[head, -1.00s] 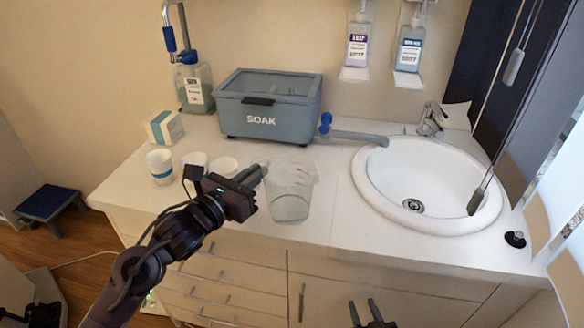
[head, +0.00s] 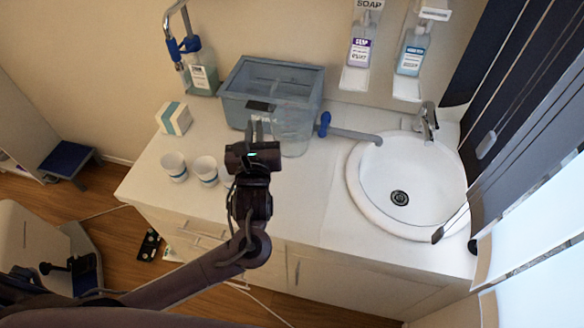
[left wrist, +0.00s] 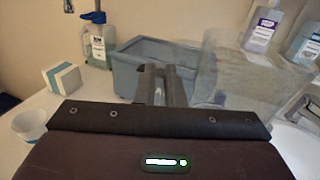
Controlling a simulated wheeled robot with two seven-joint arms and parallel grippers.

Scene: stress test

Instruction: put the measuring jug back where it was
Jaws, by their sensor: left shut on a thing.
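The clear measuring jug (head: 293,128) is in front of the blue-grey SOAK tub, its see-through wall overlapping the tub in the head view. In the left wrist view the jug (left wrist: 235,85) fills the right of centre. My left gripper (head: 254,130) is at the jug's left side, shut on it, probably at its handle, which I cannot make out. Whether the jug's base touches the counter is unclear. My right gripper is out of the head view now.
The SOAK tub (head: 240,88) stands behind the jug. White cups (head: 206,170) and a small box (head: 174,118) are to the left. Counter (head: 300,205) in front is clear.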

